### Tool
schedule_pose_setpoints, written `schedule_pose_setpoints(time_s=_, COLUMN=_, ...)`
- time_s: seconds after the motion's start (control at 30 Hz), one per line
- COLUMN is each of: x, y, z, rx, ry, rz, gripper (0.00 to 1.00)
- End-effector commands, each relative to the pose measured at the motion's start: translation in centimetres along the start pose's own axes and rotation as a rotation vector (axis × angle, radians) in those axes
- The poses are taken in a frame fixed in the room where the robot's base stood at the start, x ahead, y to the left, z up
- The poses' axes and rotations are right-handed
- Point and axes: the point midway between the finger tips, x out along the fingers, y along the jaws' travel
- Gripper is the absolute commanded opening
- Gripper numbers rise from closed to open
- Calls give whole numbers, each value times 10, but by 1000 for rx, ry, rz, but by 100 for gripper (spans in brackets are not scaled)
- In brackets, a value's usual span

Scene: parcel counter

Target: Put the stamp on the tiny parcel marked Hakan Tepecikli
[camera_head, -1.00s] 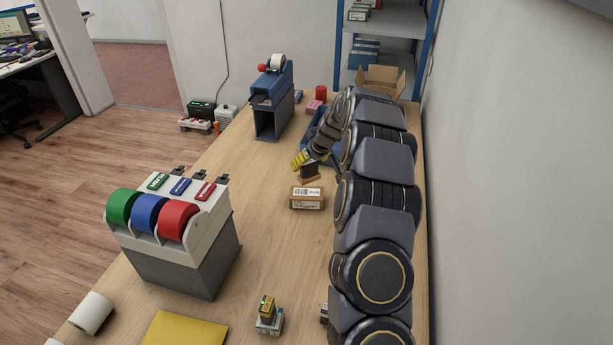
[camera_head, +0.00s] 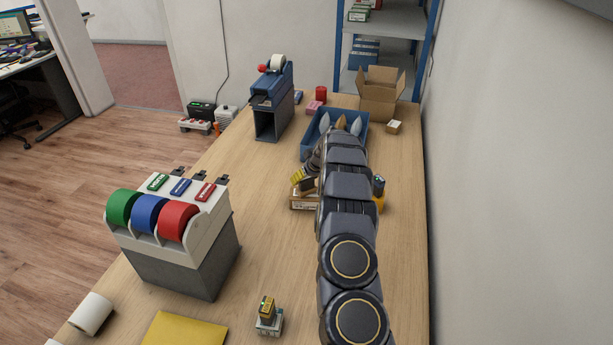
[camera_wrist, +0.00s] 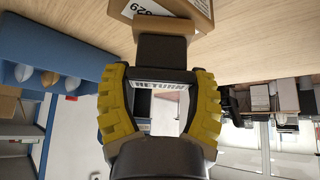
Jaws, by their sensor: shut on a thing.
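My gripper (camera_head: 299,177), with yellow finger pads, is shut on a dark stamp (camera_head: 307,185). In the wrist view, the stamp (camera_wrist: 165,50) shows as a dark block with a white plate reading "RETURN" between the pads. A brown cardboard parcel (camera_head: 304,203) with a white label lies on the counter at the stamp; its edge shows at the top of the wrist view (camera_wrist: 193,13). I cannot tell whether stamp and parcel touch. The name on its label is not legible. A smaller parcel (camera_head: 394,127) lies at the back right, its label too small to read.
A blue tray (camera_head: 307,147) with pointed items and an open carton (camera_head: 378,97) stand behind. A tape dispenser (camera_head: 170,245) stands at left. Another stamp (camera_head: 268,318) stands near the front, beside a yellow envelope (camera_head: 180,330). A dark-topped object (camera_head: 379,186) stands right of my arm.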

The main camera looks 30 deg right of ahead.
Motion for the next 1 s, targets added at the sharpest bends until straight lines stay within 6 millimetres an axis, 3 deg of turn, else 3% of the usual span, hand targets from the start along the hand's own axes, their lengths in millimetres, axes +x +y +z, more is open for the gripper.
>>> schedule_pose_setpoints(time_s=0.23, x=1, y=0, z=1, rx=0, ry=1, rz=0, gripper=28)
schedule_pose_setpoints(time_s=0.27, x=2, y=0, z=1, rx=0, ry=1, rz=0, gripper=65)
schedule_pose_setpoints(time_s=0.3, x=1, y=0, z=1, rx=0, ry=1, rz=0, gripper=82)
schedule_pose_setpoints(time_s=0.33, x=1, y=0, z=1, rx=0, ry=1, rz=0, gripper=91)
schedule_pose_setpoints(time_s=0.73, x=-3, y=0, z=-2, rx=0, ry=2, rz=0, gripper=91)
schedule_pose_setpoints(time_s=1.0, x=-38, y=1, z=-3, rx=1, ry=5, rz=0, gripper=91)
